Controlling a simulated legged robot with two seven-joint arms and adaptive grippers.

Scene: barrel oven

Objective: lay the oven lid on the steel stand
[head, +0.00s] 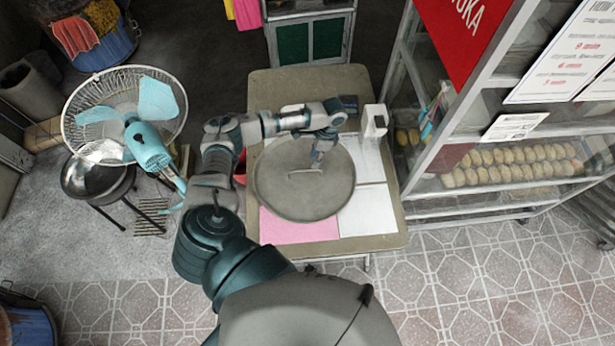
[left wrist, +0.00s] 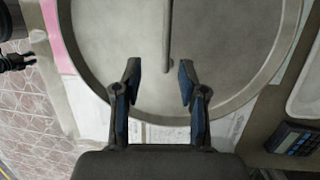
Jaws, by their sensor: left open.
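The oven lid (head: 275,195), a round grey disc with a raised rim and a bar handle (head: 306,173), lies flat on the table. It fills much of the left wrist view (left wrist: 225,45), its handle (left wrist: 168,35) running in from the top. My left gripper (head: 318,160) is over the lid, close to the handle. In the left wrist view the fingers (left wrist: 160,82) are apart with nothing between them; the handle's near end lies just ahead of the gap. A dark, round-topped stand with black legs (head: 97,182) is at the left; I cannot tell whether it is the steel stand.
The table (head: 385,235) also bears white papers (head: 368,210), a pink sheet (head: 295,230), a white box (head: 375,120) and a calculator (left wrist: 290,138). A blue fan (head: 145,140) stands beside the dark stand. A glass cabinet (head: 500,170) with baked goods is at the right. Tiled floor lies in front.

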